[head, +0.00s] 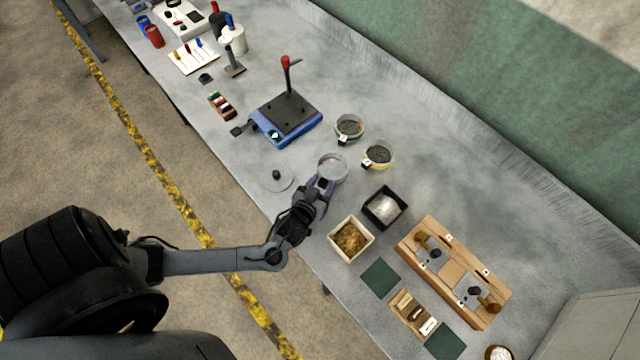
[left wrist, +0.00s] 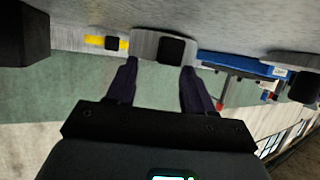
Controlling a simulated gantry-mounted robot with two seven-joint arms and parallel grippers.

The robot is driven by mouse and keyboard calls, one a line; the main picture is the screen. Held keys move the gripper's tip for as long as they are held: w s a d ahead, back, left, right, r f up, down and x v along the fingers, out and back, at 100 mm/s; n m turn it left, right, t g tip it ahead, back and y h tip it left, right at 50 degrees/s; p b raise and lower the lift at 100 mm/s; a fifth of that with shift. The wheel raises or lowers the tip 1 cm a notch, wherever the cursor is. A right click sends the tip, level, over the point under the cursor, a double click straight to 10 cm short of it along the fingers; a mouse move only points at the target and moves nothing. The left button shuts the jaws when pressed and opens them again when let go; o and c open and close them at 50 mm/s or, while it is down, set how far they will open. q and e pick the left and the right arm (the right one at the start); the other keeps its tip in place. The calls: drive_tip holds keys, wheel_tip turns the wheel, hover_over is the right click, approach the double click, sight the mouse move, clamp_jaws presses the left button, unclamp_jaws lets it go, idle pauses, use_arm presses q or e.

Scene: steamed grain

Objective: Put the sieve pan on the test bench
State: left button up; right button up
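A round, light grey metal pan (head: 332,167), which I take for the sieve pan, stands on the grey test bench (head: 440,190), near the bench's front edge. My left gripper (head: 322,184) is right at its near side. In the left wrist view, the pan (left wrist: 145,46) with its black block-like grip (left wrist: 172,50) lies just beyond the spread fingertips (left wrist: 158,70). The fingers are apart, with a clear gap between them; I cannot tell whether they touch the pan. My right gripper is not in view.
Two sieves with dark contents (head: 349,127) (head: 379,154) stand behind the pan. A flat disc with a knob (head: 276,178) lies to its left. A blue-based device (head: 288,119) is farther back. A black tray (head: 384,208) and a grain box (head: 351,239) are close on the right.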

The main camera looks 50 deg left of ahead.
use_arm(q)
drive_tip(key=shift+s+a+f, duration=0.15)
drive_tip(key=shift+s+f, duration=0.15)
drive_tip(key=shift+f, duration=0.5)
drive_tip(key=shift+w+r, duration=0.1)
drive_tip(key=shift+r, duration=0.2)
drive_tip(key=shift+w+r+p, duration=0.15)
drive_tip(key=shift+r+p, duration=0.25)
drive_tip(key=shift+r, duration=0.05)
drive_tip(key=v, duration=1.1)
drive_tip(key=shift+d+r+p, duration=0.3)
drive_tip(key=shift+d, duration=0.1)
drive_tip(key=d+r+m+g+h, duration=0.2)
drive_tip(key=d+g+h, duration=0.2)
drive_tip(key=d+g, duration=0.15)
drive_tip(key=s+a+r+m+g, duration=0.1)
drive_tip(key=s+r+m+g, duration=0.2)
drive_tip(key=s, duration=0.3)
drive_tip(key=shift+s+r+m+g+h, duration=0.3)
drive_tip(key=shift+r+m+g+h, duration=0.1)
drive_tip(key=shift+r+m, duration=0.15)
